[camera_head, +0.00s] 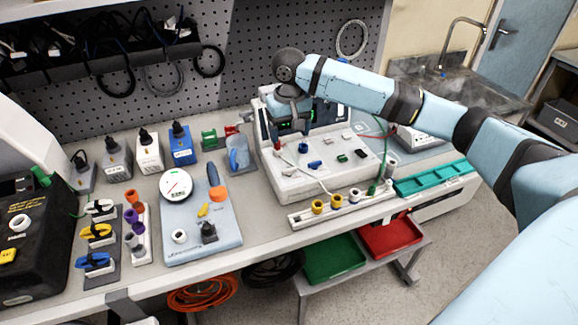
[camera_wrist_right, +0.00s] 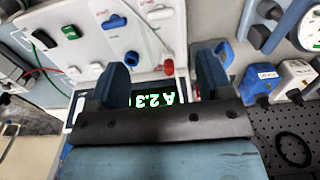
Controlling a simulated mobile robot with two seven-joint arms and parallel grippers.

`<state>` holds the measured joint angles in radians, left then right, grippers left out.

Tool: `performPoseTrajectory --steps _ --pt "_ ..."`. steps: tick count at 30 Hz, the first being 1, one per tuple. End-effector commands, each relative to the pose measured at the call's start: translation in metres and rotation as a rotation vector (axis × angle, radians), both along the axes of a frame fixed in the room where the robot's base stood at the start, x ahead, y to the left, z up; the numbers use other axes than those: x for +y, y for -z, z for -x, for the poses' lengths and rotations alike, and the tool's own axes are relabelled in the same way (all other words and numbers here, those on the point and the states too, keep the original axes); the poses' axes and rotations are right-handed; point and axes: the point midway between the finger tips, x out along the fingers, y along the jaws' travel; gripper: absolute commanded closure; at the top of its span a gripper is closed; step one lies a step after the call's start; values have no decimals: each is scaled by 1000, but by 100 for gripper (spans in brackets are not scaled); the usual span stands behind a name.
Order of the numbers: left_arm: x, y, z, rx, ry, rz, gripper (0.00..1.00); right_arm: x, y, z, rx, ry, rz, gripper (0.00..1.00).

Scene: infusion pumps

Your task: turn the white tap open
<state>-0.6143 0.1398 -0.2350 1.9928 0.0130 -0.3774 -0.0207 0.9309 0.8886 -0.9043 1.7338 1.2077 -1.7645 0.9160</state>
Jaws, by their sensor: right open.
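The white tap (camera_head: 302,148) sits on the sloping top panel of the white pump unit (camera_head: 290,185). I take it to be the white handle (camera_wrist_right: 160,13) near the top of the right wrist view, beside a blue handle (camera_wrist_right: 114,21). My right gripper (camera_head: 293,128) is over the back of the unit, in front of its display. In the right wrist view its two fingers (camera_wrist_right: 163,75) stand apart with nothing between them. A small red and white part (camera_wrist_right: 169,67) shows beyond the gap. The tap is apart from the fingers. My left gripper is not in view.
Green and black switches sit on the panel's right side. A rail with yellow and white rings (camera_head: 318,207) lies along the unit's front. A blue board with a round gauge (camera_head: 175,184) is to the left. A teal tray (camera_head: 430,178) is to the right.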

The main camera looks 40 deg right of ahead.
Motion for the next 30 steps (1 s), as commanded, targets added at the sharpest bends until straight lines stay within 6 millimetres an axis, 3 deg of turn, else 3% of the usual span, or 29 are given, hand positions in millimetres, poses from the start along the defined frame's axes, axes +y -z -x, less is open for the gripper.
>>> performPoseTrajectory --steps 9,15,21,30 --pt "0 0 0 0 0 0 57 0 68 1 1 -2 2 28" --pt "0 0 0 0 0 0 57 0 102 1 -1 -2 1 28" --pt "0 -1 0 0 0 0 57 0 118 0 -2 -2 0 28" --pt "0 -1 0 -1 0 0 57 0 120 0 -3 -3 1 28"
